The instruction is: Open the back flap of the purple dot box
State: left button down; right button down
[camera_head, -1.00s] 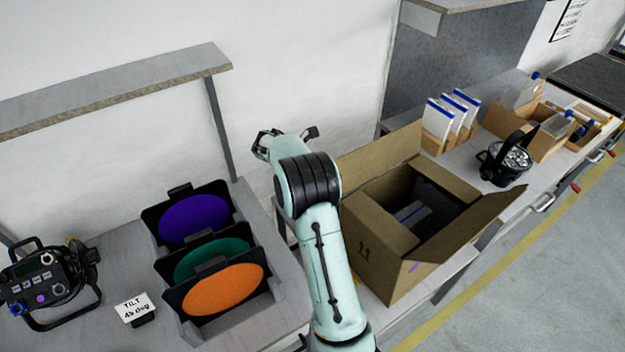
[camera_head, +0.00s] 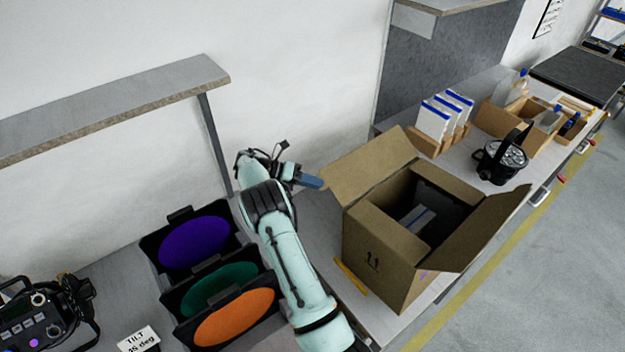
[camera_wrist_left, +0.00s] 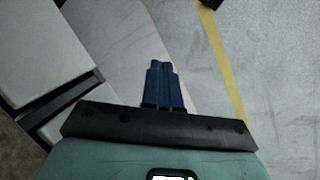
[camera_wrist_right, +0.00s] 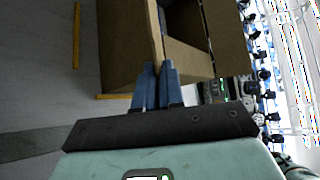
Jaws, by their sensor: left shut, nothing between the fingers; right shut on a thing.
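The purple dot box (camera_head: 385,262) is an open brown carton on the bench, with a small purple mark (camera_head: 425,273) low on its near side. Its back flap (camera_head: 368,165) leans up and outward on the wall side. The flap on the right (camera_head: 490,228) also stands open. My right gripper (camera_head: 312,181) is at the left corner of the back flap. In the right wrist view its blue fingers (camera_wrist_right: 156,75) are closed on a cardboard edge (camera_wrist_right: 153,35). My left gripper (camera_wrist_left: 161,68) is shut and empty in the left wrist view; it is outside the head view.
A pale packet (camera_head: 418,217) lies inside the carton. Filter frames in purple (camera_head: 195,242), green and orange stand in a rack at left. A black lamp (camera_head: 500,160) and white-blue packs (camera_head: 440,118) stand beyond the box. A shelf (camera_head: 110,105) overhangs the left bench.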

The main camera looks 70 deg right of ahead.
jog(key=shift+f, duration=0.2)
jog(key=shift+s, duration=0.1)
jog(key=c, duration=1.3)
grip_release()
jog(key=shift+d, duration=0.1)
jog(key=v, duration=0.7)
jog(key=shift+w, duration=0.2)
